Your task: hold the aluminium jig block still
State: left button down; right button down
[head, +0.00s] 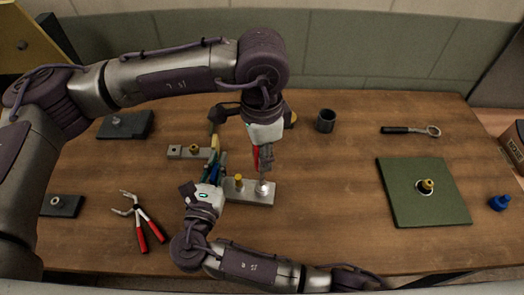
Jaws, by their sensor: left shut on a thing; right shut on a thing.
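The aluminium jig block (247,196) is a pale grey bar lying flat near the middle of the table. A brass-coloured pin (239,181) stands on it, and a bright round spot shows near its right end. My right gripper (219,187) is shut on the block's left end, which it partly hides. My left gripper (265,158) points down above the block's right end. It is shut on a slim grey tool (262,174) with a red part beside it. The tool's tip reaches down to the bright spot; contact is unclear.
Red-handled pliers (141,220) lie at front left. A dark cup (325,121) stands behind, and a green plate (405,195) lies right. The table between block and plate is clear.

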pick_arm(q)
jog(key=shift+n, duration=0.5)
jog(key=shift+n, duration=0.9)
jog(key=shift+r, duration=0.1)
jog(key=shift+r, duration=0.8)
